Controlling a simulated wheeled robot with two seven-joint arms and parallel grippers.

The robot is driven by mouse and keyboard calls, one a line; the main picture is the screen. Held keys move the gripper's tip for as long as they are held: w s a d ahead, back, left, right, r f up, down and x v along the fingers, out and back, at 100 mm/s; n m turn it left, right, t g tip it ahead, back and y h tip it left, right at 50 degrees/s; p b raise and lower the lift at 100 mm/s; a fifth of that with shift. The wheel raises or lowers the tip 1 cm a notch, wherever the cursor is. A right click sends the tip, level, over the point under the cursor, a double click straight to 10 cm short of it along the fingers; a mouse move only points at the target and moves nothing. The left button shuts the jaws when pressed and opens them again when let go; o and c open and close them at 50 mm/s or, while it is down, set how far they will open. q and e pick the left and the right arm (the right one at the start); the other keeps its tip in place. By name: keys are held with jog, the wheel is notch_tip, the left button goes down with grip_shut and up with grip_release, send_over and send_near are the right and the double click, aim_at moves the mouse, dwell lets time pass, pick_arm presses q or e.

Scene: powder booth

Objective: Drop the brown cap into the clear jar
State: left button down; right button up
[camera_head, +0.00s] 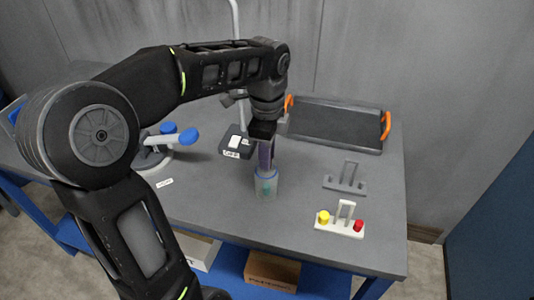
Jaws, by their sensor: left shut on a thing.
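The clear jar (266,186) stands upright on the grey table, with a blue ring near its rim and something teal inside. My left gripper (265,165) points down over the jar, with its fingertips at about the mouth. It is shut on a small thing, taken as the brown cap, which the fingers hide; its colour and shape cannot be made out. I cannot tell whether the fingertips are inside the rim or just behind it. My right gripper is not in view.
A dark tray (335,124) with orange handles lies at the back right. A grey stand (346,180) and a white holder (340,228) with yellow and red pieces stand right of the jar. A black box (235,143) and a blue-handled device (155,147) are left.

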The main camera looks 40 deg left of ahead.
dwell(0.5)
pick_arm(q)
jog(key=c, duration=1.2)
grip_release()
jog(key=shift+o, duration=0.2)
jog(key=shift+r, duration=0.45)
notch_tip(320, 180, up, 6)
jog(key=shift+f+p, duration=0.1)
jog(key=shift+p, duration=0.65)
jog(key=shift+r+p, duration=0.5)
jog(key=shift+r, duration=0.15)
jog(key=shift+f, duration=0.1)
